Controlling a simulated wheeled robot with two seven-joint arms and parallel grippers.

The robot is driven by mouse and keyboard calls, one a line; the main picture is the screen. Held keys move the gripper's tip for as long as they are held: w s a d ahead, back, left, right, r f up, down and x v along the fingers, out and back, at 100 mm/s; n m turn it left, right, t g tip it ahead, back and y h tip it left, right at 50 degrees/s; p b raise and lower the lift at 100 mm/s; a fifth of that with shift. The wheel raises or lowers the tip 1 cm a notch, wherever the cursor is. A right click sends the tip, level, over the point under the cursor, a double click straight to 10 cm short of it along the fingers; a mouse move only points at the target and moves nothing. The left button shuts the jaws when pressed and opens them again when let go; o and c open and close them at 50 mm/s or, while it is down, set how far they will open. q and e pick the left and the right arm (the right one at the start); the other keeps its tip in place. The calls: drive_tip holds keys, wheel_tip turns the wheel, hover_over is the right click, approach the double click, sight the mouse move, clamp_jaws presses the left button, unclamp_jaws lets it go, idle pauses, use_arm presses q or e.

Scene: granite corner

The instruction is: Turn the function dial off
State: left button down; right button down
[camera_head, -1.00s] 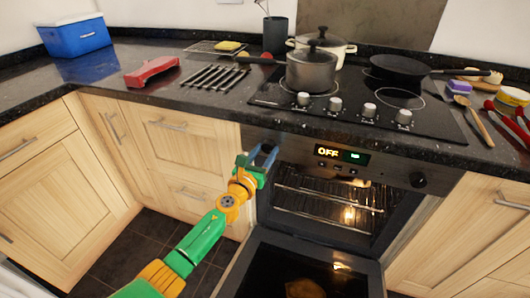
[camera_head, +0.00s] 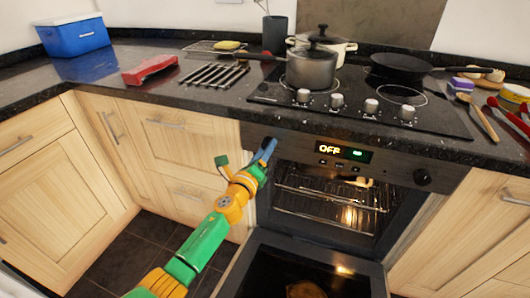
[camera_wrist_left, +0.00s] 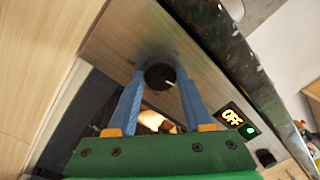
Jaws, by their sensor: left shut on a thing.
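The function dial (camera_wrist_left: 159,77) is a round black knob with a white mark, on the left part of the oven's steel control panel. In the left wrist view it sits between the two blue fingertips, and its mark points to the right. My left gripper (camera_head: 268,146) is shut on this dial, with one finger on each side. In the head view the gripper hides the dial. The oven display (camera_head: 344,152) reads OFF beside a green symbol. My right gripper is not in view.
A second black knob (camera_head: 422,177) is at the panel's right end. The oven door (camera_head: 262,262) hangs open below, with lit racks (camera_head: 330,205) inside. The black worktop (camera_head: 215,106) overhangs the panel. A hob with knobs (camera_head: 371,106) and pots is above.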

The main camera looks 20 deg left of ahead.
use_arm(q)
drive_tip(key=shift+d+n+y+b, duration=0.1)
drive_tip(key=shift+n+y+b, duration=0.25)
drive_tip(key=shift+n, duration=3.65)
drive_tip(key=shift+d+n+y+b, duration=0.1)
drive_tip(key=shift+n+y, duration=0.35)
drive_tip(key=shift+n, duration=3.55)
drive_tip(key=shift+c, duration=1.6)
unclamp_jaws()
drive_tip(key=shift+s, duration=0.1)
